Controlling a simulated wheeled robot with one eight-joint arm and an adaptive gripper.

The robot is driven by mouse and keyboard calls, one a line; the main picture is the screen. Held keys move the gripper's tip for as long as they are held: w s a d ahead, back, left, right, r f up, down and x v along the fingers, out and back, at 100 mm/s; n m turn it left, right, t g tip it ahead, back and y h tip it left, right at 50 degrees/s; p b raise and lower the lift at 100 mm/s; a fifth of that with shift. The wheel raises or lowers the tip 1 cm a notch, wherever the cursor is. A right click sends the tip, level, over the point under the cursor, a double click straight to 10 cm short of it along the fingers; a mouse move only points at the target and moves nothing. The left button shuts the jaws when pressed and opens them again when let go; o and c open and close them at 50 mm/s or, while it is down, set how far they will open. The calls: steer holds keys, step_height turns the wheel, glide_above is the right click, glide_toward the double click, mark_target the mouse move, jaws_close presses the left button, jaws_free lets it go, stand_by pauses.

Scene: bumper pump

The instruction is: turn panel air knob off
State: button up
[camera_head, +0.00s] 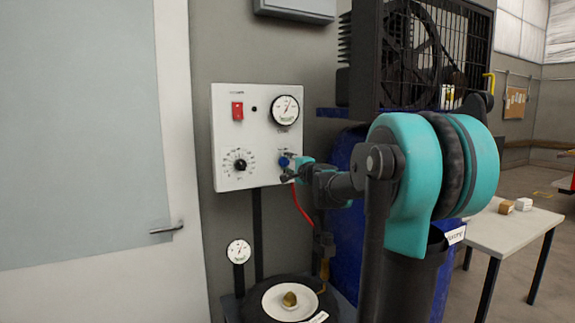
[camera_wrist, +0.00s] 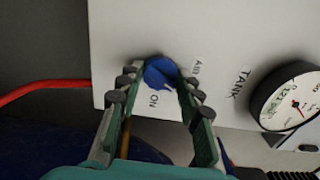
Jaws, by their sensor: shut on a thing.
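The white control panel (camera_head: 232,160) hangs on the grey wall, and it also shows in the wrist view (camera_wrist: 215,25). The blue air knob (camera_wrist: 160,73) sits on the panel's lower right; in the head view the knob (camera_head: 283,162) shows just left of my gripper (camera_head: 290,170). In the wrist view the two fingers of my gripper (camera_wrist: 157,88) stand on either side of the knob and are shut on it. The labels "AIR" and "ON" are readable beside the knob. The fingers and arm hide part of the panel around it.
The panel also carries a red switch (camera_head: 238,111), a tank gauge (camera_head: 285,110) and a black dial (camera_head: 240,165). A red hose (camera_head: 301,205) runs below the knob. A small gauge (camera_head: 238,251) and a round plate (camera_head: 290,301) stand lower down. A white table (camera_head: 508,232) is at right.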

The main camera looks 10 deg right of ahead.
steer(key=n, duration=0.5)
steer(key=shift+n, duration=0.3)
stand_by(0.4)
steer(key=o, duration=1.2)
steer(key=shift+c, duration=0.2)
steer(key=v, duration=1.2)
steer(key=shift+a, duration=0.1)
